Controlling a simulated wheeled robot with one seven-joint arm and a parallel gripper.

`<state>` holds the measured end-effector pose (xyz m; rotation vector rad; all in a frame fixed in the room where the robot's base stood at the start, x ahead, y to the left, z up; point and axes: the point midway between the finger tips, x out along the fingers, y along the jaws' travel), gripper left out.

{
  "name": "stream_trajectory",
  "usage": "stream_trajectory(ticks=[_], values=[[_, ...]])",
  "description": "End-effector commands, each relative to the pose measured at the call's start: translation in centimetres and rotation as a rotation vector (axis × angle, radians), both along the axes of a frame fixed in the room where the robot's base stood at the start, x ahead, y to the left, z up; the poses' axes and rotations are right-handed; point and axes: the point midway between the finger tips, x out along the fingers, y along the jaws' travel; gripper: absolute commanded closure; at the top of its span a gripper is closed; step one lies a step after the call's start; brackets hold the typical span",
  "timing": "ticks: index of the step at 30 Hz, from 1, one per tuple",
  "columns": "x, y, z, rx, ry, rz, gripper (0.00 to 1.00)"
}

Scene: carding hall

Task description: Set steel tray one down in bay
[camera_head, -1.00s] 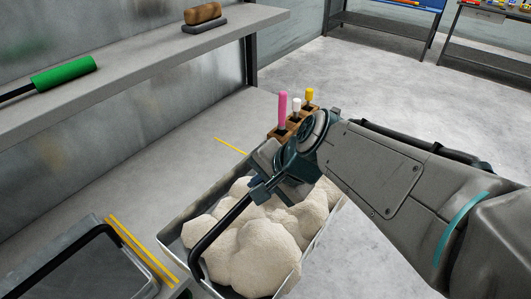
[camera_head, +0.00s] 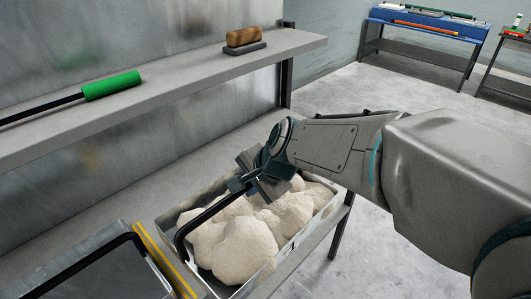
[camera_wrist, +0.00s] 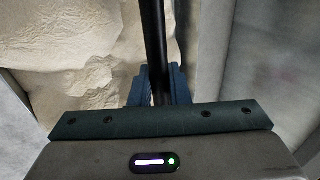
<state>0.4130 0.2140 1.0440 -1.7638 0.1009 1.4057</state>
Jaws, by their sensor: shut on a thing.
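A steel tray (camera_head: 168,222) filled with lumpy cream-coloured fibre (camera_head: 240,245) is at the lower middle of the head view, over the grey bench. A black bar handle (camera_head: 205,213) arches over the tray. My gripper (camera_head: 243,184) is shut on this handle, and the handle also runs between the fingers in the wrist view (camera_wrist: 156,50). Whether the tray's underside touches the bench cannot be told. Yellow lines (camera_head: 165,262) on the bench run along the tray's left side.
A second, empty-looking tray (camera_head: 105,275) with a black handle sits left of the yellow lines. A shelf (camera_head: 180,82) above the bench holds a green roller (camera_head: 112,85) and a brown brush (camera_head: 243,37). A blue table (camera_head: 425,22) stands at the back right.

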Motion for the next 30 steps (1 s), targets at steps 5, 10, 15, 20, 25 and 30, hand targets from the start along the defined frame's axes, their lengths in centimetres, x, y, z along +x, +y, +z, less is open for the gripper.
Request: stream_trajectory(ticks=[5,10,15,20,25,30], values=[[1.4,1.6,0.1,0.001,0.001,0.001,1.0],[2.6,3.1,0.0,-0.001,0.0,0.002,1.0],[3.9,4.5,-0.1,0.001,0.0,0.002,1.0],[5.0,5.9,-0.2,0.001,0.0,0.001,1.0],[6.0,7.0,-0.4,0.001,-0.002,0.002,1.0],[6.8,8.0,-0.6,0.001,0.0,0.001,1.0]])
